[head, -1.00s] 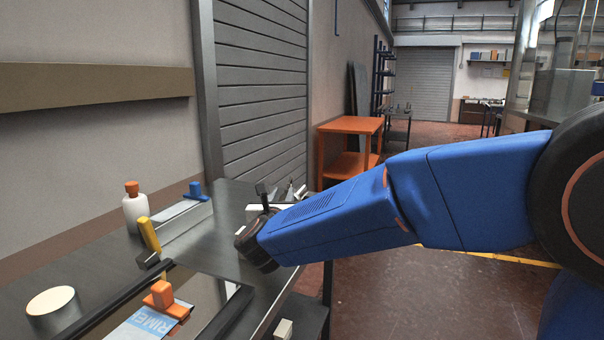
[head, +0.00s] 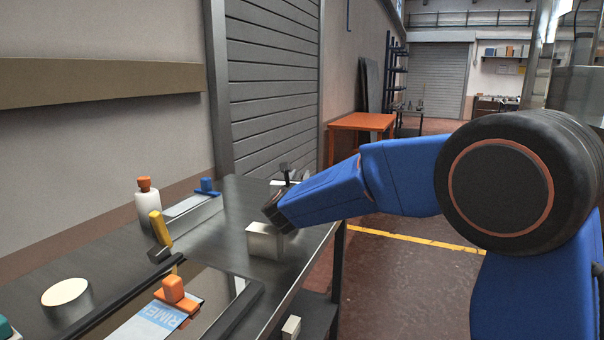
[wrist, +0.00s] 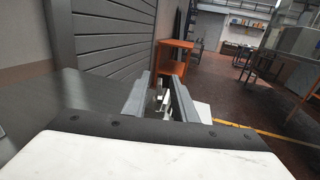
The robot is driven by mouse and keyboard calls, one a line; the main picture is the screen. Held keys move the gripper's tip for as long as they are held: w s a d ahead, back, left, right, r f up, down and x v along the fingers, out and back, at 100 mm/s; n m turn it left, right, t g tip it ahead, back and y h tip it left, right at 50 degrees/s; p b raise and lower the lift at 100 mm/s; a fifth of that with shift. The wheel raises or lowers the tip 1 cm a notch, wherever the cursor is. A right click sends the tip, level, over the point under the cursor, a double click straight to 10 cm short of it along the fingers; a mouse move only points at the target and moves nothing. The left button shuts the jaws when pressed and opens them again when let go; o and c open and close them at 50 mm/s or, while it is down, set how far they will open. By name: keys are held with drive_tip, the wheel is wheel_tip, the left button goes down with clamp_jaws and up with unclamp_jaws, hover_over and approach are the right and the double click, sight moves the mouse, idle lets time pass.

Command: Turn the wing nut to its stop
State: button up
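My gripper (wrist: 161,90) shows in the wrist view as two grey fingers standing apart. Small pale and dark shapes (wrist: 157,101) show between the fingers, too small to identify. I cannot make out the wing nut for sure in either view. In the head view my blue arm reaches over the far right part of the bench (head: 200,250), and its wrist hides most of the gripper. A pale metal block (head: 264,242) stands on the bench just in front of and below my wrist.
A hammer (head: 161,229) with a yellow handle, a white bottle (head: 147,208), a round tin (head: 66,294) and a dark-framed tray (head: 238,305) with an orange-handled tool (head: 173,290) occupy the bench's left side. An orange table (head: 362,122) stands beyond. The shutter wall borders the back.

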drive_tip(key=shift+w+d, duration=0.15)
drive_tip(key=shift+w, duration=1.95)
clamp_jaws()
